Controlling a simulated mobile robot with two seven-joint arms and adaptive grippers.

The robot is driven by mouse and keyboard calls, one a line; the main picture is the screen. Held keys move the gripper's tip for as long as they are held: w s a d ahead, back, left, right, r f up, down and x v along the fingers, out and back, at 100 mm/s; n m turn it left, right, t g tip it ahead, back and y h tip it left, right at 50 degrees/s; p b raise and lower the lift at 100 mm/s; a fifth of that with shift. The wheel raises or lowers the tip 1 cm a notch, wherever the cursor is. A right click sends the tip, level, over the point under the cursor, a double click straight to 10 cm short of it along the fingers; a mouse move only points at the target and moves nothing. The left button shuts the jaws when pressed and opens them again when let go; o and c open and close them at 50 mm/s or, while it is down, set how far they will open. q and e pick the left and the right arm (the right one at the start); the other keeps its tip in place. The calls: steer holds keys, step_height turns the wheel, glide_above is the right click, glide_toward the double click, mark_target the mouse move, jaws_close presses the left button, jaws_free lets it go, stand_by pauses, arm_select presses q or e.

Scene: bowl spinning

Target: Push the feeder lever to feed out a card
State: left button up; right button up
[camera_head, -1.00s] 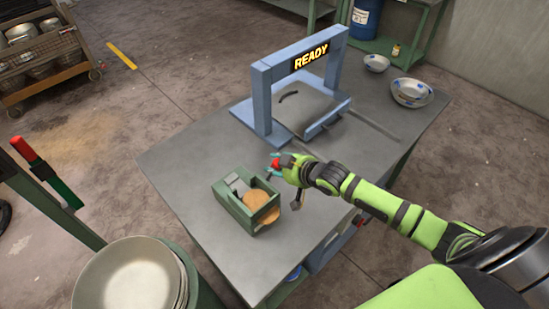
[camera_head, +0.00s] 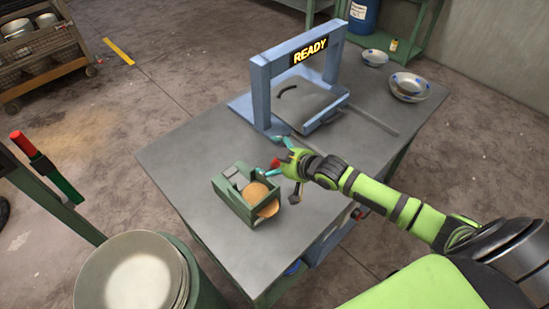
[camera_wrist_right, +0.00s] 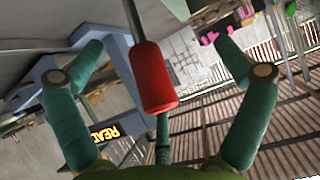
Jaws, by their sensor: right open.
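The green feeder box (camera_head: 237,207) sits on the grey table, with round tan cards (camera_head: 254,192) in it. One card (camera_head: 268,208) sticks out at its front right. A red knob (camera_head: 276,163) shows just beyond the feeder's right side. In the wrist view the red knob (camera_wrist_right: 154,77) is on a metal rod, between the spread teal fingers. My right gripper (camera_head: 273,154) is open around the knob; contact cannot be told. The rod's join to the feeder is hidden. My left gripper is not in view.
A blue frame (camera_head: 260,98) with a READY sign (camera_head: 309,55) stands behind the gripper over a grey lidded unit (camera_head: 306,101). Bowls (camera_head: 409,87) stand at the back right. A plate stack (camera_head: 130,272) stands at the front left. The table's left part is clear.

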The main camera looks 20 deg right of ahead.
steer(key=p+v, duration=0.3)
steer(key=v, duration=0.7)
stand_by(0.3)
